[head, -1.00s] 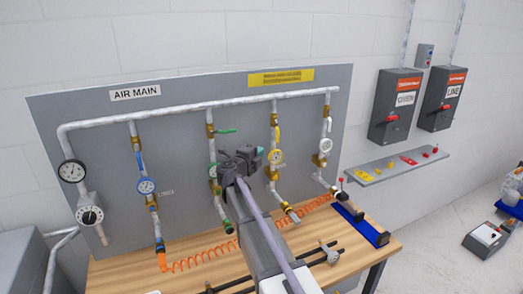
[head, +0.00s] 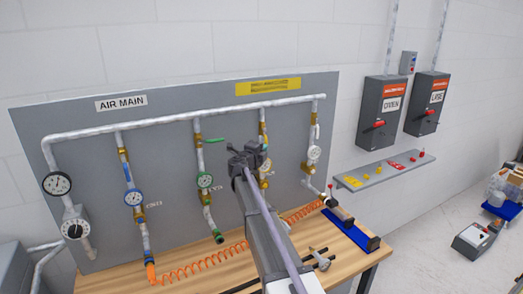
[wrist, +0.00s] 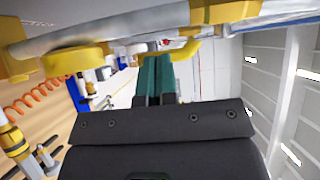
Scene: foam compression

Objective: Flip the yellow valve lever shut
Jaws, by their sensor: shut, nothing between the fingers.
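The yellow valve lever (head: 265,138) is on the yellow-gauge drop pipe, right of the green one. It appears to run along the pipe, and my gripper partly hides the valve. In the wrist view, a curved yellow piece (wrist: 184,50), apparently the lever, lies just beyond my fingertips. I cannot tell if they touch it. My gripper (head: 249,150) is in front of this drop pipe, at its left side. Its green fingers (wrist: 154,68) are shut together with nothing between them in the wrist view.
A green lever (head: 214,140) sticks out sideways on the drop to the left. An orange coiled hose (head: 205,263) lies on the wooden bench (head: 110,281). A pipe runs close above my fingers in the wrist view.

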